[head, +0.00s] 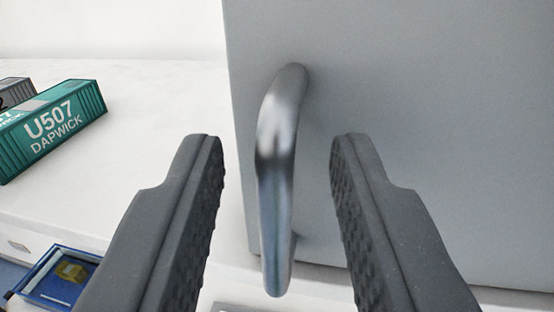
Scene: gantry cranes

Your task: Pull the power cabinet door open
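The power cabinet door (430,130) is a flat grey panel filling the right side of the head view, and it looks shut. Its handle (277,170) is a shiny metal bar, bent at the top and running down the left part of the door. My gripper (276,150) is open, with one dark ridged finger on each side of the handle. In the picture the handle lies between the fingers, with a gap on both sides. I cannot tell how far the fingertips are from the door surface.
A green container (50,132) marked U507 DAPWICK lies at the left on a white surface (150,100), with a grey one behind it. A blue tray (62,278) with a small yellow thing in it is at the lower left.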

